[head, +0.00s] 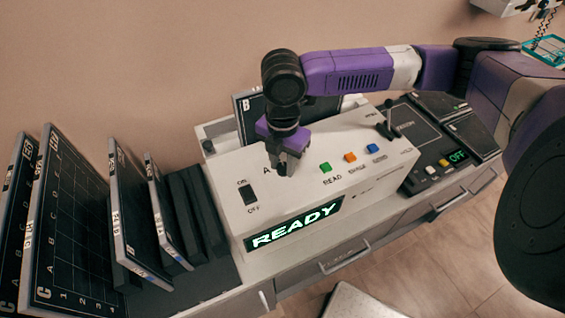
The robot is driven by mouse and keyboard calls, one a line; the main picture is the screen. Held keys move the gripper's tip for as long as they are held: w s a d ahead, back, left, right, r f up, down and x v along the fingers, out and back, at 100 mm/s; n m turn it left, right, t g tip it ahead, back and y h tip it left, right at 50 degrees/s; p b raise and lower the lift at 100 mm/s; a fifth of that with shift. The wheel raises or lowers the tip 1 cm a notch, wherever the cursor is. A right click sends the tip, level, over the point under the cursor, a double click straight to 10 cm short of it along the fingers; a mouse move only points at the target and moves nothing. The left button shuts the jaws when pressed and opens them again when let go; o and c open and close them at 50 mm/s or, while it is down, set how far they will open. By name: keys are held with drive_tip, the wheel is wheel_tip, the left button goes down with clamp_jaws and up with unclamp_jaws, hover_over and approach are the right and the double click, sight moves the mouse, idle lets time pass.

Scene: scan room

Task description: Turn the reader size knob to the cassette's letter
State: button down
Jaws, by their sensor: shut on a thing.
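The white reader box (228,195) stands on the cabinet top, and its front display (293,224) reads READY in green. A dark cassette (242,118) with a white letter B stands upright at the reader's back edge, partly hidden by my arm. My gripper (285,170) points down onto the reader's top, between the ON/OFF switch (249,194) and the colored buttons. It is shut on the size knob, which the fingers hide. A printed letter A shows just left of the fingers. The knob's pointer and other letters are hidden.
Green (325,168), orange (350,157) and blue (374,148) buttons and a black lever (387,125) are right of my gripper. Several dark panels (75,220) stand upright in a rack at left. A control unit (440,145) reading OFF sits at right.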

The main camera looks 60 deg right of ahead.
sight(283, 167)
drive_tip(key=shift+n, duration=1.1)
drive_tip(key=c, duration=1.1)
unclamp_jaws()
drive_tip(key=shift+o, duration=0.2)
drive_tip(key=shift+r, duration=0.1)
wheel_tip(283, 167, up, 8)
drive_tip(key=shift+f+b, duration=0.15)
drive_tip(key=shift+b, duration=0.4)
